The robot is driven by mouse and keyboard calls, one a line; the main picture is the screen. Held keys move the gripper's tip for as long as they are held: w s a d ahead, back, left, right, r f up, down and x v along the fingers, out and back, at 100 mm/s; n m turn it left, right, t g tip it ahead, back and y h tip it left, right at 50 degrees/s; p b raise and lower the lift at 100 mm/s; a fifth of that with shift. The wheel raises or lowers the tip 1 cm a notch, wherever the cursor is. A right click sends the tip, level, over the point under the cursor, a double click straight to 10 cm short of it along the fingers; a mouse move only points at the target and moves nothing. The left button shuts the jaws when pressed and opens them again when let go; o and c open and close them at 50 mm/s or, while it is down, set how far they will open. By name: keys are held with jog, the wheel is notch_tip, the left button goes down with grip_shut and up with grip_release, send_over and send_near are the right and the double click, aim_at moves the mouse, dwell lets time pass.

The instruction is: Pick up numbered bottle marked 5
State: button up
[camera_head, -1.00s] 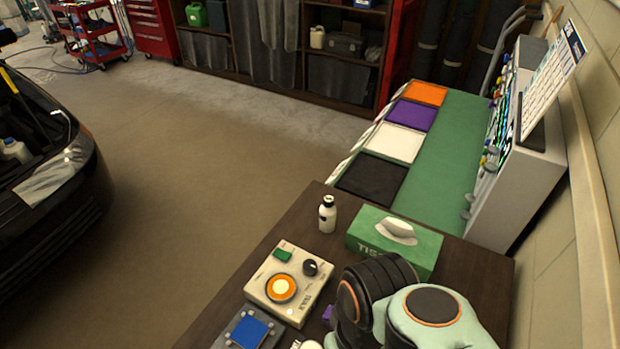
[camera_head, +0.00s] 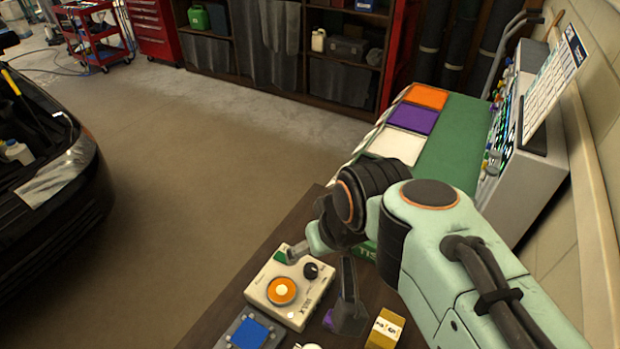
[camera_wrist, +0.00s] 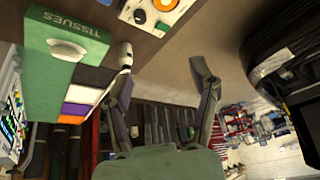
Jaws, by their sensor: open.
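A small white bottle (camera_wrist: 126,54) stands beside the tissue box in the wrist view, close to the tip of the left-hand finger. No number on it is readable. In the head view, my arm and gripper hide the place where it stood earlier. My gripper (camera_head: 320,285) is over the dark table, with its fingers spread apart. In the wrist view, my gripper (camera_wrist: 161,68) is open with nothing between its fingers; the bottle appears beyond the left-hand finger, not centred between them. I cannot tell whether they touch.
A cream control box (camera_head: 268,293) with an orange button, a blue-topped device (camera_head: 250,333) and a yellow box (camera_head: 386,328) are on the table. The green tissue box (camera_wrist: 62,47) is beside the bottle. Coloured pads, including a purple one (camera_head: 413,117), lie beyond; a car (camera_head: 50,200) is left.

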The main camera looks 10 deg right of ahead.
jog(key=w+d+m+t, duration=0.1)
jog(key=w+d, duration=0.2)
jog(key=w, duration=0.8)
jog(key=w+d+t, duration=0.1)
jog(key=w+d, duration=0.2)
jog(key=w, duration=0.7)
jog(key=w+d+f, duration=0.1)
jog(key=w+f, duration=0.1)
jog(key=f, duration=0.5)
jog(key=w+d+f+g+h, duration=0.1)
jog(key=w+d+f, duration=0.1)
jog(key=f, duration=0.6)
jog(key=w+d+f+m+g, duration=0.1)
jog(key=w+d+f, duration=0.1)
jog(key=f, duration=0.6)
jog(key=shift+w+d, duration=0.15)
jog(key=shift+w, duration=0.3)
grip_shut()
